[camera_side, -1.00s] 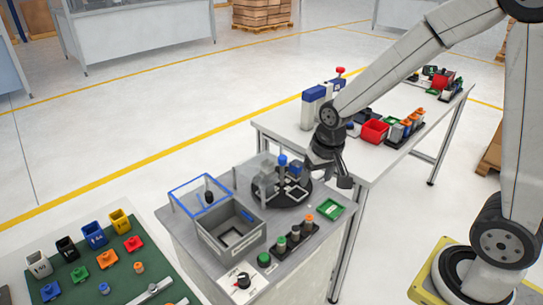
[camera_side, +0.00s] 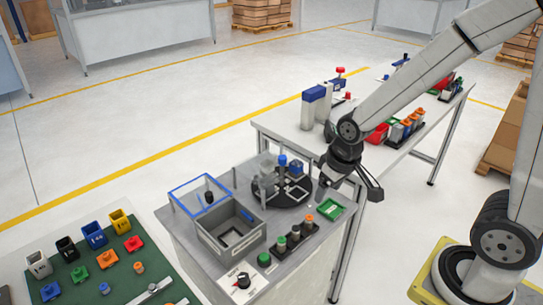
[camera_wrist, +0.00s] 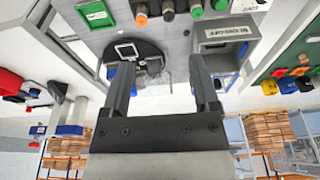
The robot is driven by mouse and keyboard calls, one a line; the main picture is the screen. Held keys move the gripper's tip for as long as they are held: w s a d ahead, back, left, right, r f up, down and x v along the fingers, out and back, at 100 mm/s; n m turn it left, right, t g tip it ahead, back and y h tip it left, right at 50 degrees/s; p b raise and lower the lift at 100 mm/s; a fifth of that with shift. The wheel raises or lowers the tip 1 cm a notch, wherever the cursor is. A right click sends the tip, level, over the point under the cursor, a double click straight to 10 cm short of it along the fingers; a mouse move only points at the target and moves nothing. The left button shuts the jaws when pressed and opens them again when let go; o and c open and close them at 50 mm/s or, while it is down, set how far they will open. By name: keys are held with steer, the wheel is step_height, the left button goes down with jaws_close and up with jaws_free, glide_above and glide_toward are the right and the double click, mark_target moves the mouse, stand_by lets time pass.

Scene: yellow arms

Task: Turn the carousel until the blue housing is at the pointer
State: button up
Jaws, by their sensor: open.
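The carousel is a black disc (camera_side: 296,199) on the grey bench in the side view, and it also shows in the wrist view (camera_wrist: 99,50). A blue housing (camera_side: 296,168) sits on its far right part. A post with a blue cap (camera_side: 282,160) stands by it. An empty-looking pale square frame (camera_wrist: 127,50) lies on the disc in the wrist view. I cannot make out the pointer. My gripper (camera_side: 350,188) is open and empty, above and to the right of the carousel, apart from it. Its spread fingers also show in the wrist view (camera_wrist: 161,80).
A white table (camera_side: 285,133) with several parts stands behind.

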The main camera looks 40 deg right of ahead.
steer(key=w+d+m+g, duration=0.1)
steer(key=w+d, duration=0.3)
steer(key=w, duration=1)
steer(key=m+g, duration=0.1)
steer(key=m, duration=0.1)
glide_above(283, 157)
steer(key=shift+f, duration=1.4)
steer(key=shift+f, duration=3.9)
jaws_close()
